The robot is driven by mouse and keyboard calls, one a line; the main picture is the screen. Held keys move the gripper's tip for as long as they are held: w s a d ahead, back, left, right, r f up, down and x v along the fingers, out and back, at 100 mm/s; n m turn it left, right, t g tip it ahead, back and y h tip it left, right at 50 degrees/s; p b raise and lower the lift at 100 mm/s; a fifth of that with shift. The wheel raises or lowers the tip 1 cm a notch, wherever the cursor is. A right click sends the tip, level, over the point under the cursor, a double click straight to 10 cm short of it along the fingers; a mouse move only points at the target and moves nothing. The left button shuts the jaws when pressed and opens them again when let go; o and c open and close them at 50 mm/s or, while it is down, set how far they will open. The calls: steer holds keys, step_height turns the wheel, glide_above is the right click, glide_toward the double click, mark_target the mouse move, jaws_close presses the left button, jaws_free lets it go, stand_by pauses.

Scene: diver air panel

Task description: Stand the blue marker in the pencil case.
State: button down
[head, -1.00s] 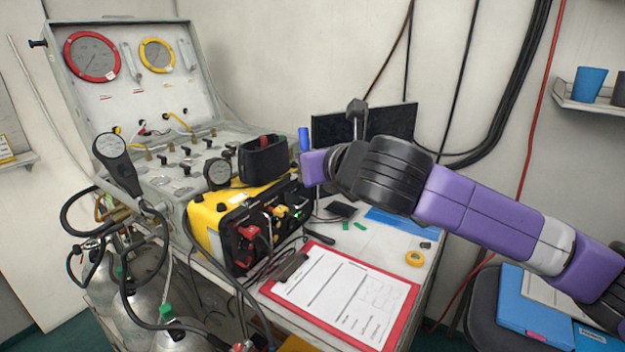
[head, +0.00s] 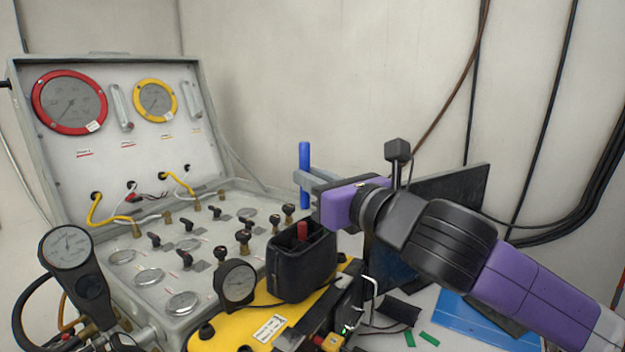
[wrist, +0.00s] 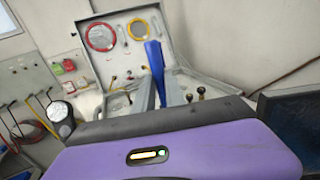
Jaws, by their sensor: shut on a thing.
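The blue marker (head: 304,160) is upright in my gripper (head: 308,180), above and behind the pencil case in the head view. The fingers are shut on it. The marker also shows in the wrist view (wrist: 154,58), between the two fingers (wrist: 158,92). The pencil case (head: 301,268) is a black open-topped pouch standing on the yellow unit. The marker is apart from the case. The inside of the case is mostly hidden.
The grey air panel case (head: 150,210) with gauges and valve knobs stands to the left. A round gauge (head: 237,283) is close left of the pencil case. A dark monitor (head: 440,205) stands behind my arm. The yellow unit (head: 240,325) carries the case.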

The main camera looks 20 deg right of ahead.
steer(key=b, duration=0.3)
glide_above(313, 246)
steer(key=shift+f, duration=2.5)
steer(key=shift+f+b, duration=2.75)
steer(key=shift+b, duration=0.5)
steer(key=c, duration=1.3)
jaws_free()
steer(key=shift+r, duration=0.1)
